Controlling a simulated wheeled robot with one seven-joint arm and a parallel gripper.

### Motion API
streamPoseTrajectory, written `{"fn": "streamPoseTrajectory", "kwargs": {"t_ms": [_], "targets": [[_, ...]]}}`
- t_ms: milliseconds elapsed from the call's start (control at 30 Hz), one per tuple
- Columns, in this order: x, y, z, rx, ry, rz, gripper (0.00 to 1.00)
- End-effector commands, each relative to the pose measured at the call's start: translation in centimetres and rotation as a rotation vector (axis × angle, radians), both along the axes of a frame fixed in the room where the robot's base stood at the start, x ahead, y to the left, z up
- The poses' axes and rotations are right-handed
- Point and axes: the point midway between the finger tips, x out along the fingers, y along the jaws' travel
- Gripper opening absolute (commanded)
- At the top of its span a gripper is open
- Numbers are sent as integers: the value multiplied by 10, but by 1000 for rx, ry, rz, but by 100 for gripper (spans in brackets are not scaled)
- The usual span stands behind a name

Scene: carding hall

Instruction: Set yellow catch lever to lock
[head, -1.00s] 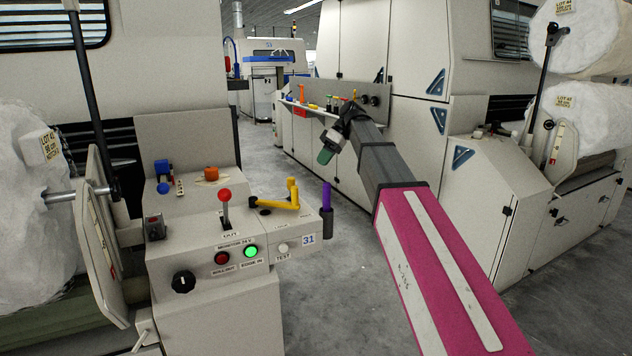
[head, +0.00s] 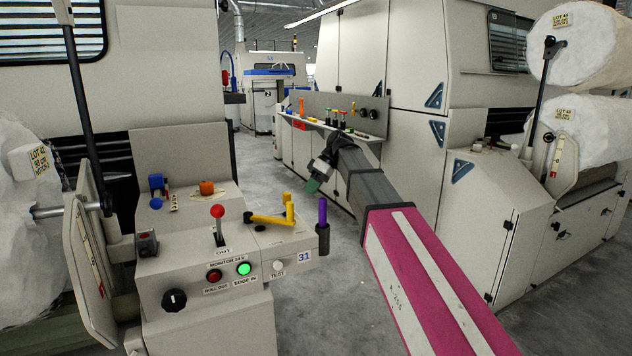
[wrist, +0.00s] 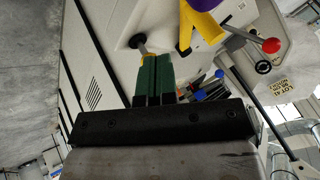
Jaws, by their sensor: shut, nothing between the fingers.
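The yellow catch lever (head: 268,219) is on top of the near control box, its arm lying flat from a dark pivot at the left to an upright grip at the right. It shows in the wrist view (wrist: 204,24) at the upper right of the fingers. My gripper (head: 311,187) has green fingers and is shut and empty, beyond and to the right of the lever, apart from it in the head view. In the wrist view the closed fingers (wrist: 155,72) lie left of and below the lever. Any lock marking is too small to read.
A purple upright handle (head: 323,214) stands at the box's right edge, beside the lever. A red-knobbed lever (head: 218,212), green lamp (head: 243,268) and black knob (head: 174,300) share the box. Open floor (head: 330,290) lies between the machines.

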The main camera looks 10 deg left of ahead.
Motion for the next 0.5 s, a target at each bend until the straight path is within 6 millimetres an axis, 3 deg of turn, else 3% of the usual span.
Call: {"fn": "streamPoseTrajectory", "kwargs": {"t_ms": [233, 500], "targets": [[-16, 23, -38, 0, 2, 1, 0], [-47, 34, -35, 0, -1, 1, 0]]}}
